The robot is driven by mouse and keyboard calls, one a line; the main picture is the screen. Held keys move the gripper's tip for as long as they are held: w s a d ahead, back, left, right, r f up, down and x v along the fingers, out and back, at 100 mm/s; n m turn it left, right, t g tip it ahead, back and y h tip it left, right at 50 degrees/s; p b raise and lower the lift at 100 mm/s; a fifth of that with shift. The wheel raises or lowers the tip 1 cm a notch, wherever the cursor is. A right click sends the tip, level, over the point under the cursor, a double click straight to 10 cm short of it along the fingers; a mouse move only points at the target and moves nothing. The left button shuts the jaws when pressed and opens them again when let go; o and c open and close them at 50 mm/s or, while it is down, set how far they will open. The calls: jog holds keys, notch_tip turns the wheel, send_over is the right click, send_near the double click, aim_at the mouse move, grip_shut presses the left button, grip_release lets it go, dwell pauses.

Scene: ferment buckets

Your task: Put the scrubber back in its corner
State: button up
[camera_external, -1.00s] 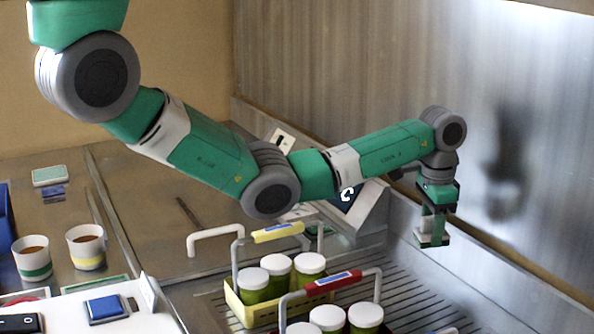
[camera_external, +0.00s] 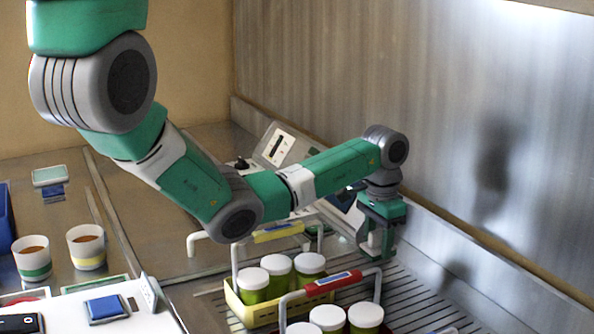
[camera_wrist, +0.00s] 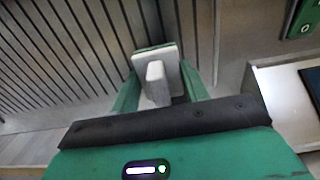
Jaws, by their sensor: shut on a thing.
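My gripper (camera_external: 378,248) is shut on the scrubber (camera_wrist: 158,80), a pale block with a raised grip and a green edge. The wrist view shows the scrubber between my two green fingers (camera_wrist: 157,92), with the slatted drain surface beyond it. In the external view the scrubber (camera_external: 369,243) is small and partly hidden by the fingers. It hangs low by the far edge of the slatted area, behind the red-handled carrier. I cannot tell whether it touches the surface. No marked corner for it is clearly visible.
A yellow carrier (camera_external: 238,309) with white-lidded green jars stands left of my gripper. A carrier with a red handle (camera_external: 333,283) is nearer the camera. The slatted drain (camera_external: 420,300) is bare to the right. A steel wall (camera_external: 440,130) rises behind.

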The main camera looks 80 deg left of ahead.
aim_at(378, 245)
jog(key=shift+f, duration=1.9)
jog(key=shift+f, duration=0.15)
jog(key=o, duration=1)
jog(key=shift+c, duration=0.2)
notch_tip(378, 245, up, 12)
jog(key=shift+r+b, duration=0.25)
jog(key=shift+b, duration=0.35)
